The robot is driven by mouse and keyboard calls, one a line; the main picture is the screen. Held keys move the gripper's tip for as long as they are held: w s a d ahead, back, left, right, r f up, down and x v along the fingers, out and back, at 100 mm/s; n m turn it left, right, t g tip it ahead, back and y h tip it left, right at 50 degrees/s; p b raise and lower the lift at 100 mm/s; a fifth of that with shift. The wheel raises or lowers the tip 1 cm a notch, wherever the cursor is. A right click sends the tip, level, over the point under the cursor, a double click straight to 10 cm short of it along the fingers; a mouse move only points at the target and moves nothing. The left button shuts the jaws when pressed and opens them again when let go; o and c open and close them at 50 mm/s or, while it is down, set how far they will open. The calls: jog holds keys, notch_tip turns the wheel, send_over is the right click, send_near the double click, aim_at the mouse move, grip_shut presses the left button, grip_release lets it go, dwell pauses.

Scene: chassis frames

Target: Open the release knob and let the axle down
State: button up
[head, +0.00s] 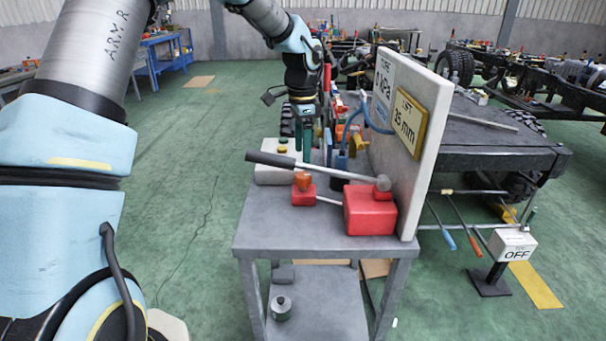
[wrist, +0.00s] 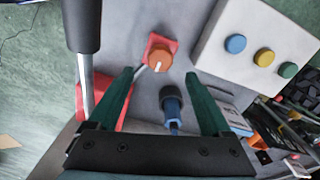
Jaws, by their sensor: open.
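The release knob is a round orange knob (head: 303,180) on a small red block, near the front of the grey cart top. In the wrist view the knob (wrist: 157,57) lies just beyond and between my two green fingertips. My gripper (head: 303,152) is open and empty, pointing down above the cart behind the knob in the head view; the wrist view shows its fingers (wrist: 160,76) spread apart. A thin rod links the knob's block to the red pump body (head: 369,211). A panel reads "LIFT 35 mm" (head: 409,122). I cannot make out the axle clearly.
A long lever with a black grip (head: 271,159) runs across the cart above the knob. A button box (head: 277,174) with several coloured buttons stands beside it. The upright panel bounds the right side. An "OFF" box (head: 513,245) stands right.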

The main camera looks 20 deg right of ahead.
aim_at(302, 175)
notch_tip(302, 175, down, 8)
jog(key=shift+r+p, duration=0.2)
jog(key=shift+p, duration=0.45)
grip_shut()
dwell(0.3)
